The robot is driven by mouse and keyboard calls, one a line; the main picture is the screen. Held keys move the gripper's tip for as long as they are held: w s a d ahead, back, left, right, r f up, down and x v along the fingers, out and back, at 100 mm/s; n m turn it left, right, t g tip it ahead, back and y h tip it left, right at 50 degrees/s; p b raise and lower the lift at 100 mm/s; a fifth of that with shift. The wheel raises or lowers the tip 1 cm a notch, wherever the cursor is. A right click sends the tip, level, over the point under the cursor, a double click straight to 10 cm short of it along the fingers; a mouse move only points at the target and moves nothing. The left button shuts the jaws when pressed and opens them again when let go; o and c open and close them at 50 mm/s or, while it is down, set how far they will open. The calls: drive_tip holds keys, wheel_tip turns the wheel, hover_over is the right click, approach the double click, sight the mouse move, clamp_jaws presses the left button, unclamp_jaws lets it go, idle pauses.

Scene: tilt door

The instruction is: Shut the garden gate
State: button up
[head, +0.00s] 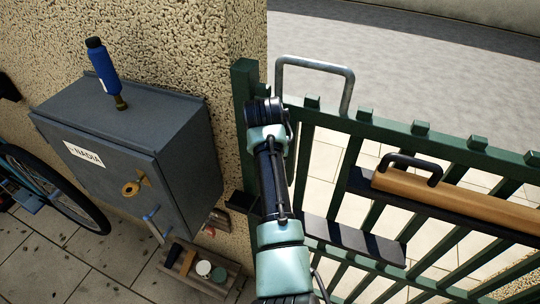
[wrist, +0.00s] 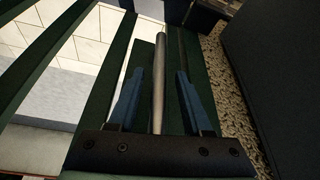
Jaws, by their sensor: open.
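The green slatted garden gate (head: 421,128) runs from beside the stone wall to the right edge in the head view. A grey hoop handle (head: 316,62) rises from its top rail near the green post (head: 245,100). I cannot tell whether the gate is latched. My arm reaches to the gate's post end, and its wrist hides my gripper in the head view. In the wrist view my gripper (wrist: 160,75) is open, its two blue fingers on either side of a grey metal bar (wrist: 159,85). Gaps show beside the bar. The gate's slats (wrist: 98,70) fill the left.
A low crate (head: 200,275) and a bicycle wheel (head: 60,190) are on the paving. A wooden beam with a black handle (head: 450,200) crosses the gate.

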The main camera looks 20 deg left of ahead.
drive_tip(key=b+v, duration=0.2)
drive_tip(key=v, duration=1)
drive_tip(key=shift+s+r, duration=0.15)
drive_tip(key=shift+r, duration=0.15)
